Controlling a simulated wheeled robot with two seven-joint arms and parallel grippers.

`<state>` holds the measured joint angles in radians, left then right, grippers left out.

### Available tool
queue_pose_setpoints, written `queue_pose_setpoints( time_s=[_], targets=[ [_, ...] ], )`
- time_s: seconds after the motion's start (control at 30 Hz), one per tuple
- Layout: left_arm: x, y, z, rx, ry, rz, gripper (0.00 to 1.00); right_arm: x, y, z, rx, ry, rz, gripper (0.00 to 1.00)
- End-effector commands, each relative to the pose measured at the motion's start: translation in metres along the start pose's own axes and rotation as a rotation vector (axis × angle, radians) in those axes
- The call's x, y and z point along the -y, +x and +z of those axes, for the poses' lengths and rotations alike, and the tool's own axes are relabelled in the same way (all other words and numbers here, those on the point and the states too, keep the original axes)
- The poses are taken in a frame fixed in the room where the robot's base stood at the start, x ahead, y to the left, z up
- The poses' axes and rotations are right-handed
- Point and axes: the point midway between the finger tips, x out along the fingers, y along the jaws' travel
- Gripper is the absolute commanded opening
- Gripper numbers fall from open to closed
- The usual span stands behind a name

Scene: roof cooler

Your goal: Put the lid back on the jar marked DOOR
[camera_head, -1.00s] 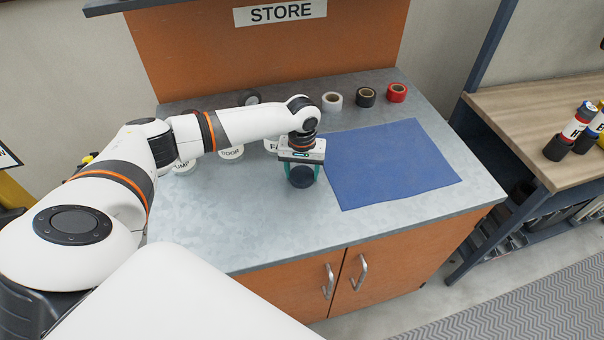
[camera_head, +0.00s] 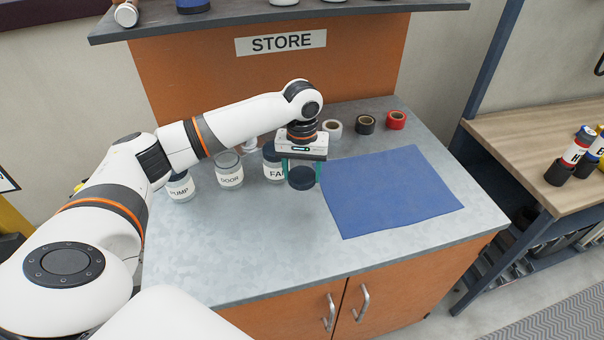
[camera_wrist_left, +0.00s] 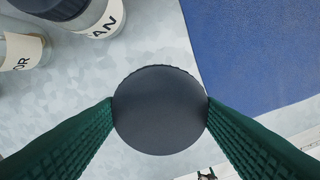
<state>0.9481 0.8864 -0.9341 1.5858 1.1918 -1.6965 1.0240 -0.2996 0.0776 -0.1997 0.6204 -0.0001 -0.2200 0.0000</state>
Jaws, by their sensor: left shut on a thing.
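The jar marked DOOR (camera_head: 229,176) is clear with a white label and stands upright on the grey counter. No lid shows on it. My left gripper (camera_head: 302,173) is shut on a round dark lid (camera_head: 302,180), to the right of the DOOR jar and in front of the FAN jar. In the left wrist view the lid (camera_wrist_left: 160,110) lies flat between the green fingers. The DOOR jar (camera_wrist_left: 22,50) is partly in view there at the upper left. The lid seems held above the counter. My right gripper is not in view.
The FAN jar (camera_head: 272,168), dark-lidded, stands between the DOOR jar and my gripper. The PUMP jar (camera_head: 180,188) stands left of DOOR. A blue mat (camera_head: 390,190) lies to the right. Tape rolls (camera_head: 365,124) stand behind it. The counter's front is clear.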

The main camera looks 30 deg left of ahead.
Motion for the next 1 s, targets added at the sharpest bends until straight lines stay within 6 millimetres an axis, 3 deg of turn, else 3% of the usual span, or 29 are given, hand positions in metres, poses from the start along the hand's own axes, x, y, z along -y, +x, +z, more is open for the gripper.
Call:
queue_pose_setpoints(
  time_s=[0.17, 0.27, 0.37, 0.5, 0.7, 0.83, 1.0],
  targets=[
    [0.001, 0.0, -0.002, 0.0, 0.005, 0.0, 0.39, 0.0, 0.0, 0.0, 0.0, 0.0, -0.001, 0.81],
    [0.01, -0.002, -0.016, 0.0, 0.044, -0.002, 0.39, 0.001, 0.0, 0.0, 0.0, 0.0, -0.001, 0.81],
    [0.027, -0.007, -0.047, -0.001, 0.127, -0.002, 0.39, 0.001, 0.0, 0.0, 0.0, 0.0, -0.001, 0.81],
    [0.046, -0.015, -0.107, -0.002, 0.272, -0.002, 0.39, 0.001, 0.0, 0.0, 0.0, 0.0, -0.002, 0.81],
    [0.053, -0.025, -0.175, -0.001, 0.429, -0.001, 0.39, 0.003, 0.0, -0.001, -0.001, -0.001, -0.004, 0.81],
    [0.052, -0.028, -0.193, -0.001, 0.469, 0.0, 0.39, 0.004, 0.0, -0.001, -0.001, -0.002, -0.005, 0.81],
    [0.052, -0.028, -0.195, -0.001, 0.474, 0.0, 0.39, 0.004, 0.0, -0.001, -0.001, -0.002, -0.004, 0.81]
  ],
)
